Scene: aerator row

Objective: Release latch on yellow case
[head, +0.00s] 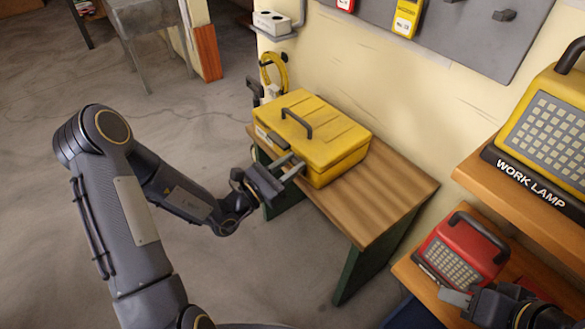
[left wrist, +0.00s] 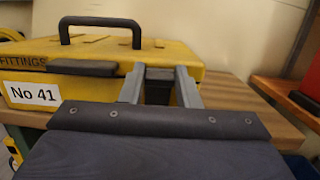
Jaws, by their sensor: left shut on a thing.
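The yellow case (head: 335,140) sits on the wooden bench with its lid down and a dark carry handle (head: 298,118) on top. In the left wrist view the case (left wrist: 190,55) shows its front, with a "No 41" label (left wrist: 32,94) and a dark bar (left wrist: 82,68) under the lid edge. My left gripper (head: 291,166) is at the case's front; in the wrist view its two fingers are on either side of a dark latch (left wrist: 159,76) and shut on it. The latch's lower part is hidden. My right gripper (head: 456,297) is partly in view at lower right; its finger gap is unclear.
The bench top (head: 385,200) is bare right of the case. At right, shelves hold a yellow work lamp (head: 545,125) and a red lamp-like unit (head: 462,250) close to my right gripper. A yellow hose coil (head: 273,72) hangs behind the case. Floor at left is open.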

